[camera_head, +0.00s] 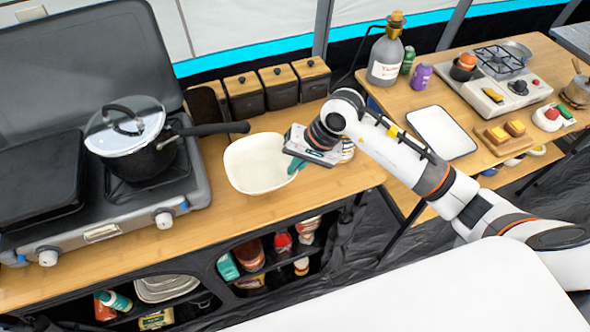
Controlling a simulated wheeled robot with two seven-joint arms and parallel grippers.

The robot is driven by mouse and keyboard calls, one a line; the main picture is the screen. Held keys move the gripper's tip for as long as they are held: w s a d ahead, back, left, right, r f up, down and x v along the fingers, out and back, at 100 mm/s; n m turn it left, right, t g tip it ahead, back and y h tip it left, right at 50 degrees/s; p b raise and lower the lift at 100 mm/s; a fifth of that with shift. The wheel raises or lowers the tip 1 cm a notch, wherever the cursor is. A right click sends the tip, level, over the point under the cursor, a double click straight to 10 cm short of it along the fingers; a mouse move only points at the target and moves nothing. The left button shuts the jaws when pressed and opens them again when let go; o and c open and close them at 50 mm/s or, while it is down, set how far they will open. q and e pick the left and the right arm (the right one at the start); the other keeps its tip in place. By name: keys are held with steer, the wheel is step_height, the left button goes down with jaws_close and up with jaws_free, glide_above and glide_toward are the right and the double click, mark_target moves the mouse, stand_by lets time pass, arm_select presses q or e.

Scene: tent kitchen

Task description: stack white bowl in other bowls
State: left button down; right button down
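A white bowl (255,163) with a rounded square rim stands upright on the wooden counter, right of the stove. My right gripper (298,165) reaches in from the right. Its teal fingertips are at the bowl's right rim, and the gripper body hides part of that side. I cannot tell whether the fingers are closed on the rim. A small part of a pale, striped round thing (347,150) shows behind the gripper; it may be other stacked bowls, but it is mostly hidden. My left gripper is not in view.
A camping stove (105,222) with a lidded pot (130,140) stands left; the pot's handle points toward the bowl. Dark canisters with wooden lids (278,85) line the back. A white tray (440,132) and a bottle (385,60) stand on the right table. The counter before the bowl is clear.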

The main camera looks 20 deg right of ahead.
mark_target(296, 189)
step_height(296, 189, down, 3)
steer(key=shift+f+p, duration=0.1)
steer(key=shift+p, duration=0.3)
steer(key=shift+f+b, duration=0.2)
steer(key=shift+b, duration=0.1)
steer(key=c, duration=1.6)
jaws_free()
steer(key=shift+c, duration=0.2)
steer(key=shift+r, duration=0.15)
